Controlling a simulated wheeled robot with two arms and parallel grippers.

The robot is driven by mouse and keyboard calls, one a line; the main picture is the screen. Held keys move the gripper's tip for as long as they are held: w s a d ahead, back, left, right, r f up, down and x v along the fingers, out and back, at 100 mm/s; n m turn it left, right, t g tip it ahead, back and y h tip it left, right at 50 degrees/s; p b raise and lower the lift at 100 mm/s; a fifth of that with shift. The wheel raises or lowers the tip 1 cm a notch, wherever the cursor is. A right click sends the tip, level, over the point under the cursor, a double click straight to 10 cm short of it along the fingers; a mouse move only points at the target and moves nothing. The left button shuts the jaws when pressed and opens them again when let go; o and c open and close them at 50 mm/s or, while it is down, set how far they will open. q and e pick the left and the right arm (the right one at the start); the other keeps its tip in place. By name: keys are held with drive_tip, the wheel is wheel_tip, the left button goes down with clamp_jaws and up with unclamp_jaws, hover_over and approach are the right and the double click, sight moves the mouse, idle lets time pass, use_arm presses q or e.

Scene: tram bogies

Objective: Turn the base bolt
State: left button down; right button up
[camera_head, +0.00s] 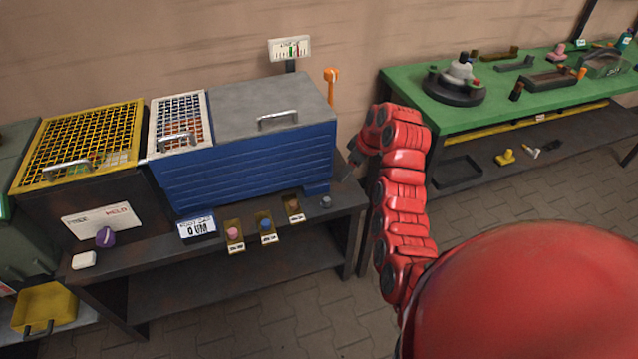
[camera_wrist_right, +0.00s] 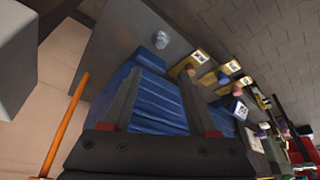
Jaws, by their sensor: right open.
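A small grey bolt-like knob (camera_head: 326,202) stands on the dark bench at the right front corner of the blue machine (camera_head: 250,160); I take it for the base bolt. In the right wrist view a blue-grey knob (camera_wrist_right: 161,40), seemingly the same one, stands on the bench beyond the fingertips. My right gripper (camera_head: 349,172) is at the machine's right end, up and to the right of the knob and apart from it. In the wrist view its two dark fingers (camera_wrist_right: 158,92) are spread with nothing held, the blue machine showing between them. My left gripper is not in view.
An orange lever (camera_head: 331,82) rises behind the machine's right end, and shows close beside the gripper in the wrist view (camera_wrist_right: 66,120). Pink, blue and brown buttons (camera_head: 267,228) line the bench front. A green workbench (camera_head: 540,98) with parts stands right, past a floor gap.

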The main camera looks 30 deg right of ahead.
drive_tip(key=b, duration=0.9)
approach(327, 199)
drive_tip(key=p+x, duration=0.1)
drive_tip(key=x, duration=0.7)
drive_tip(key=shift+f, duration=0.4)
clamp_jaws()
